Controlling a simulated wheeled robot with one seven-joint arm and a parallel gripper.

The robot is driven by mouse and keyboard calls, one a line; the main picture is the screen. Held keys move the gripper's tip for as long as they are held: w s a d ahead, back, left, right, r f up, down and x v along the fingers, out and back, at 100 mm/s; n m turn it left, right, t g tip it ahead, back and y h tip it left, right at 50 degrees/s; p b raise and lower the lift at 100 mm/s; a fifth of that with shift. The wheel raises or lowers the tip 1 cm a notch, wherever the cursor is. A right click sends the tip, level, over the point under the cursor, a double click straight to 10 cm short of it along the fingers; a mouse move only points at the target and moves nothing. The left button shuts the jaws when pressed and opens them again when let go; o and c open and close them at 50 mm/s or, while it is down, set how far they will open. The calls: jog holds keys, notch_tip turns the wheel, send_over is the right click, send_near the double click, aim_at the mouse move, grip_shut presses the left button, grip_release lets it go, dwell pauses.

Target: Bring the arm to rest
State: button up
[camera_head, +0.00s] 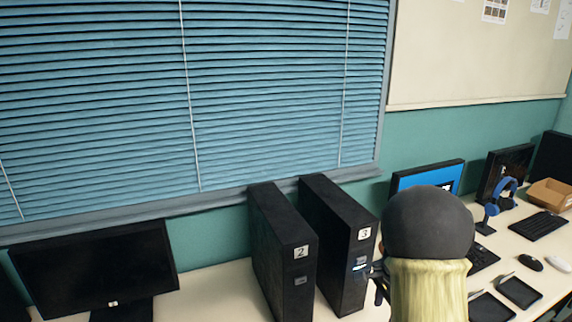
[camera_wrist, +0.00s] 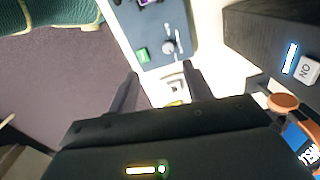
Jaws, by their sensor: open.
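My gripper (camera_wrist: 161,74) is open, with its two dark fingers apart and nothing held between them. In the head view a dark part of my gripper (camera_head: 379,284) shows close to the front of the black computer tower marked 3 (camera_head: 340,240). Whether it touches the tower cannot be told. My arm, with a dark rounded cap and a pale yellow link, stands in front of the desk and hides part of it. The tower front (camera_wrist: 262,40) in the wrist view has a lit white strip and a light button, to the right of my fingers.
Tower 2 (camera_head: 283,250) stands left of tower 3. A dark monitor (camera_head: 95,270) is at the left. A blue-grey panel (camera_wrist: 155,35) lies beyond my fingers.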

jog(key=s+a+r+n+t+p, duration=0.1)
jog(key=s+a+r+n, duration=0.2)
jog(key=s+a+n, duration=0.3)
jog(key=s+a+r+n+t+p, duration=0.1)
jog(key=s+a+r+n, duration=0.3)
jog(key=s+n, duration=0.5)
jog(key=shift+s+a+p, duration=0.4)
jog(key=shift+a+p, duration=0.05)
jog(key=shift+a, duration=0.5)
jog(key=shift+r, duration=0.1)
jog(key=shift+c, duration=0.4)
